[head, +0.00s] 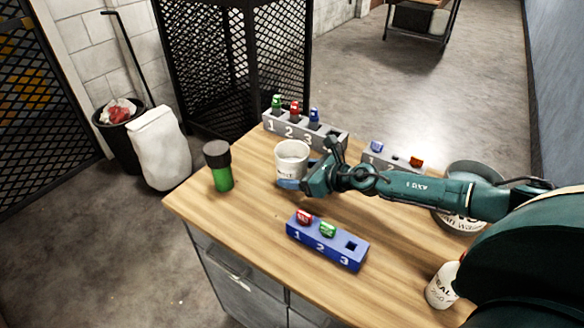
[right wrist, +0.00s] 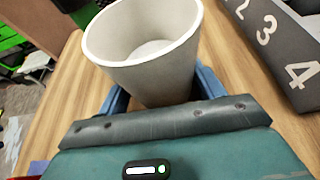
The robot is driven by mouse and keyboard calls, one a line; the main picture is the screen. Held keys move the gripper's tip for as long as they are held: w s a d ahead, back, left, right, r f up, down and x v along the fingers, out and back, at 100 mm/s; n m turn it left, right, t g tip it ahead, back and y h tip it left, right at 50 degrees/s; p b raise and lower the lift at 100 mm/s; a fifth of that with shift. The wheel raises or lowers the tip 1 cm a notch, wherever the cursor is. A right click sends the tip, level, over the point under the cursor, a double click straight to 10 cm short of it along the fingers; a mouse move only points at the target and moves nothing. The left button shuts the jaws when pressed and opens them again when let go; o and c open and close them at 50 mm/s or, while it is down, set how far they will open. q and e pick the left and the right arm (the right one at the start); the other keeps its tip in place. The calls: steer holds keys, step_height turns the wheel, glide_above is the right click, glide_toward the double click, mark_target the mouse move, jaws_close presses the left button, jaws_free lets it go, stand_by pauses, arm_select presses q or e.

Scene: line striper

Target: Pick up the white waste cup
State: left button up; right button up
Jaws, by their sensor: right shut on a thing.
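My left gripper is not in view.
A blue numbered block (head: 327,243) lies in front, grey numbered blocks (head: 328,136) behind. A round grey container (head: 455,220) and another white cup (head: 441,286) are at right. Bare wood (head: 255,215) lies front left.

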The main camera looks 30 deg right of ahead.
steer(key=c, duration=0.4)
steer(key=shift+c, duration=0.2)
steer(key=shift+r, duration=0.15)
